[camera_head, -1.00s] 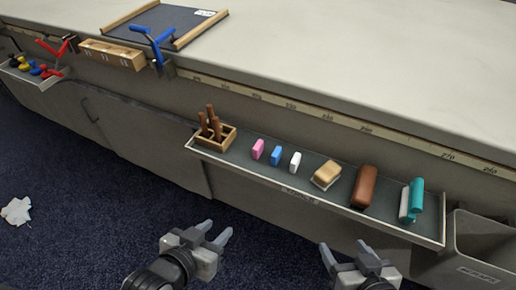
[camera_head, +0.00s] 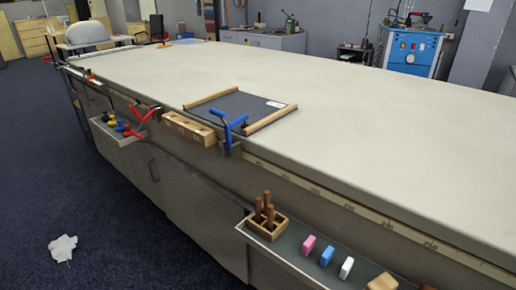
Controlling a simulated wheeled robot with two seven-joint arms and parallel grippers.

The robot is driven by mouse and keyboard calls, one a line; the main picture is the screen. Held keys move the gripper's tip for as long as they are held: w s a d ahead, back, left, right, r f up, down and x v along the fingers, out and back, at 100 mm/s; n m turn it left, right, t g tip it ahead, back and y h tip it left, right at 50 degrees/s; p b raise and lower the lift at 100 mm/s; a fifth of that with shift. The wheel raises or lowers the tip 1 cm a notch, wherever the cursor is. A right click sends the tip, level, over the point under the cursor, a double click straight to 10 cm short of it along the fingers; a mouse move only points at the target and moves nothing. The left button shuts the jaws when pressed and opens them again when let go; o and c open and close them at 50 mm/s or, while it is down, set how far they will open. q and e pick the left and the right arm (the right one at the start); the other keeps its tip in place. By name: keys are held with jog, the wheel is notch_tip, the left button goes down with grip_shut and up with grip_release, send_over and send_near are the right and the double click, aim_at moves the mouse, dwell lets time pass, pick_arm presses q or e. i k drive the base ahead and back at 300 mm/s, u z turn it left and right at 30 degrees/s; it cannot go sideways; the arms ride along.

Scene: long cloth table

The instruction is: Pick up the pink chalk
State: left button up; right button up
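The pink chalk (camera_head: 308,245) is a small upright block in the metal tray (camera_head: 285,262) fixed along the table's side. A blue block (camera_head: 327,256) and a white block (camera_head: 346,268) stand in a row to its right. A small wooden box (camera_head: 267,224) with brown handled tools is to its left. Neither of my grippers shows in the head view now.
The long cloth table (camera_head: 340,90) fills the right, with a dark framed board (camera_head: 240,108) on top. A blue clamp (camera_head: 234,127) and a red clamp (camera_head: 143,112) stick out from its edge. A tan block (camera_head: 383,282) is cut off at the bottom. Crumpled paper (camera_head: 63,247) lies on the open floor.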

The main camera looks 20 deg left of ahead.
aim_at(309, 245)
jog(key=u, duration=1.8)
jog(key=i, duration=0.85)
jog(key=z, duration=2.25)
